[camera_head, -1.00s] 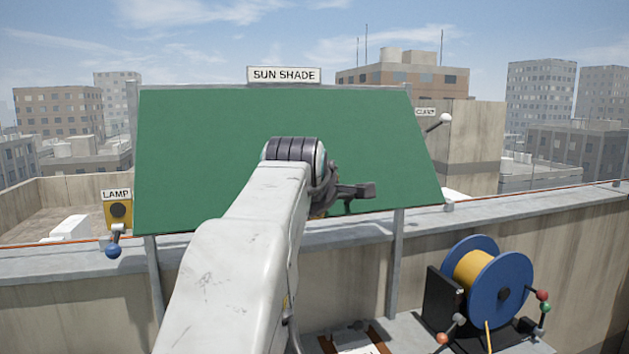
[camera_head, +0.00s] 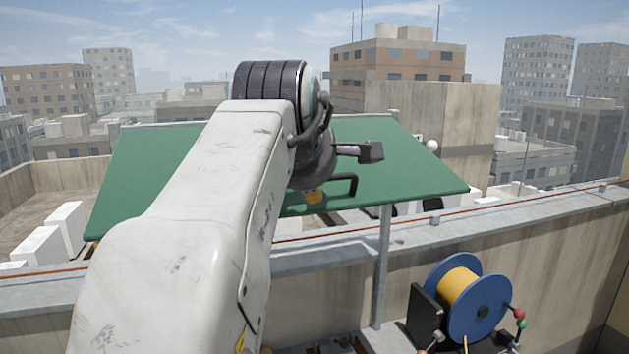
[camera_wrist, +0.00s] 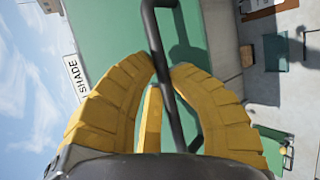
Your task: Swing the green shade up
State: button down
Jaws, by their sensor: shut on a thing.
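The green shade (camera_head: 410,160) is a flat panel above the parapet, tilted with its near edge raised outward; my arm covers its middle in the head view. It also fills much of the wrist view (camera_wrist: 110,40). A dark bar handle (camera_head: 350,186) sits at its near edge and runs between my fingers in the wrist view (camera_wrist: 153,30). My gripper (camera_wrist: 164,72) has yellow fingers shut on this handle. In the head view only a bit of the yellow gripper (camera_head: 314,195) shows below my wrist.
A metal post (camera_head: 383,265) stands under the shade's right side. A blue reel with yellow line (camera_head: 465,300) stands at lower right. The concrete parapet (camera_head: 560,215) runs behind it. A white ball knob (camera_head: 432,145) shows at the shade's right edge. A shade sign (camera_wrist: 75,80) shows in the wrist view.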

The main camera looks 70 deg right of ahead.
jog(key=shift+s+a+r+p, duration=0.1)
jog(key=shift+r+p, duration=0.8)
jog(key=shift+r, duration=0.85)
jog(key=c, duration=1.1)
grip_release()
jog(key=shift+f, duration=0.1)
jog(key=v, duration=1.2)
jog(key=shift+f, duration=0.1)
